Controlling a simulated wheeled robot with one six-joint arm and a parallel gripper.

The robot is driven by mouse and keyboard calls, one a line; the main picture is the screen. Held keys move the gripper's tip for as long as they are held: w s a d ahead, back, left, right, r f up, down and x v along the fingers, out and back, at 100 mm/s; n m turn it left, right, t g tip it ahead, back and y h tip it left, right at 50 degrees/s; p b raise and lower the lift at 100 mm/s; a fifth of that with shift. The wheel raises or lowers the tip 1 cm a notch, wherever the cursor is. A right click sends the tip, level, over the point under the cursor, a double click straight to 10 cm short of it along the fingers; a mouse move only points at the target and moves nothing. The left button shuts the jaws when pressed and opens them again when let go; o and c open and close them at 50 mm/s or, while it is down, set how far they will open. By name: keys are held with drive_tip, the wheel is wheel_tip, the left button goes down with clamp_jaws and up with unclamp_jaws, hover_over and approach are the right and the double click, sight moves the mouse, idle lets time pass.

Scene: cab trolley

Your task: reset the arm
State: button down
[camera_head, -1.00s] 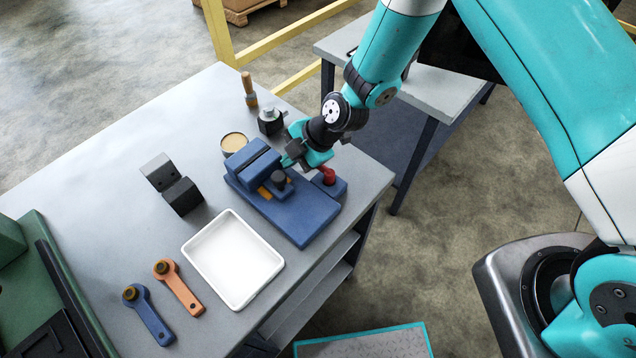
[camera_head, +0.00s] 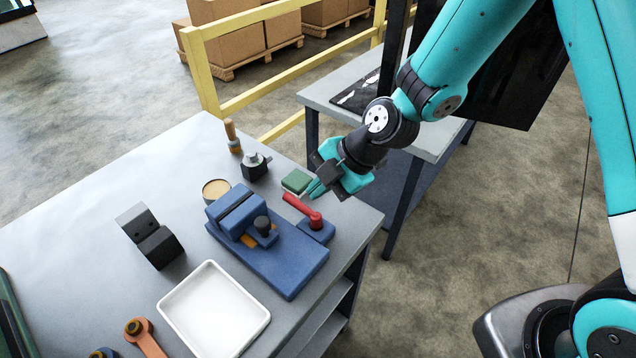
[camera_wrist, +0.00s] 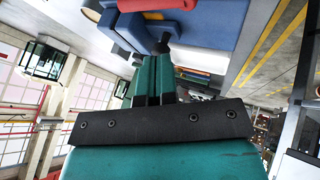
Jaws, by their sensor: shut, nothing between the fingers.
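My gripper (camera_head: 316,190) is at the end of the teal arm, above the right corner of the grey workbench (camera_head: 100,170). Its fingers are together and hold nothing. In the wrist view the teal fingers (camera_wrist: 153,80) lie side by side. The blue vise-like fixture (camera_head: 275,262) stands on the bench just below and left of the gripper. Its red lever handle (camera_head: 298,207) is close to the fingertips in the head view, though I cannot tell the exact gap.
A white tray (camera_head: 214,310), a black block (camera_head: 150,236), a round tin (camera_head: 216,189), a green block (camera_head: 297,181) and a wooden-handled tool (camera_head: 232,136) stand on the bench. A second table (camera_head: 330,90) stands behind. A yellow rail (camera_head: 260,95) runs behind the bench.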

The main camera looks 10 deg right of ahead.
drive_tip(key=s+d+r+m+h, duration=0.1)
drive_tip(key=s+d+r+m, duration=0.1)
drive_tip(key=s+r+m, duration=0.4)
drive_tip(key=s+d+r+m+h, duration=0.1)
drive_tip(key=s+d+r+m, duration=0.2)
drive_tip(key=s+r+m, duration=0.3)
drive_tip(key=s+d+r+m+g+h, duration=0.1)
drive_tip(key=s+d+r+m, duration=0.1)
drive_tip(key=s+r+m, duration=0.4)
drive_tip(key=shift+d+r, duration=0.4)
drive_tip(key=shift+r, duration=0.1)
